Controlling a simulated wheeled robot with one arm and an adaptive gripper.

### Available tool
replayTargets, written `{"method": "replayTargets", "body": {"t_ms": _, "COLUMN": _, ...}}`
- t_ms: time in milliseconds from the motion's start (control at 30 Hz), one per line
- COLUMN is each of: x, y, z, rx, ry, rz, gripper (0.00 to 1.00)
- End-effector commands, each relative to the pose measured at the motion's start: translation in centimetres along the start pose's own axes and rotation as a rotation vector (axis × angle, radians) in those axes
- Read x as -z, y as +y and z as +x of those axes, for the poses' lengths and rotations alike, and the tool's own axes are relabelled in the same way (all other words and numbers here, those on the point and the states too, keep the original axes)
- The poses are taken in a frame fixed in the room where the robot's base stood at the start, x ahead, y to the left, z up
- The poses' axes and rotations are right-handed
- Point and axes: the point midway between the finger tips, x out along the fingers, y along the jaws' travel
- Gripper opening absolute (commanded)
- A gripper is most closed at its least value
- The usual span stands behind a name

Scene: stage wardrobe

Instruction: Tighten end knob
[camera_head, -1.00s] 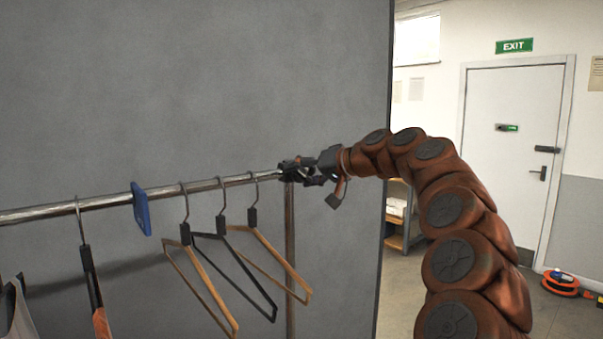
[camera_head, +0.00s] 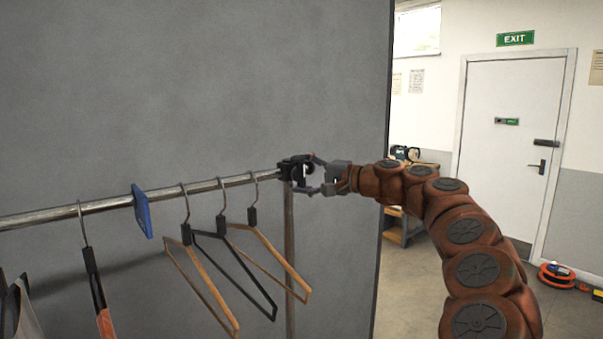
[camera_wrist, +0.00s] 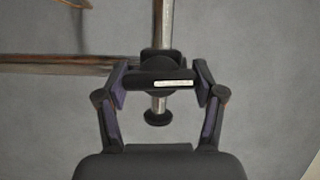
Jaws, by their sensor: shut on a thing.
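The garment rail (camera_head: 100,205) runs across the left and ends in a black clamp fitting (camera_head: 290,170) at the top of an upright post (camera_head: 290,250). In the wrist view, a wide black knob (camera_wrist: 150,84) with a pale label lies between my fingertips. My gripper (camera_wrist: 160,88) is shut on this knob, one finger at each end. A short metal stub with a black disc (camera_wrist: 158,118) shows below it. In the head view, my gripper (camera_head: 311,174) meets the fitting from the right, with fingers above and below. The exact contact is small there.
A blue tag (camera_head: 141,211) and several hangers (camera_head: 255,250) hang on the rail left of the fitting. A grey panel (camera_head: 200,80) stands behind. At the right are a low wooden shelf (camera_head: 402,232), a door (camera_head: 512,150) and an orange cable reel (camera_head: 557,277) on the floor.

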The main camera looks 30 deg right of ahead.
Motion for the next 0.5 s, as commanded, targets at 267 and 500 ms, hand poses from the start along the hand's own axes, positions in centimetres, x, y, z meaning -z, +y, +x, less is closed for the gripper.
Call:
{"method": "replayTargets", "body": {"t_ms": 267, "x": -0.05, "y": 0.02, "z": -0.01, "rx": 0.033, "ry": -0.002, "rz": 0.078, "gripper": 0.33}}
{"method": "replayTargets", "body": {"t_ms": 500, "x": -0.04, "y": 0.05, "z": 0.01, "rx": 0.039, "ry": -0.001, "rz": 0.093, "gripper": 0.33}}
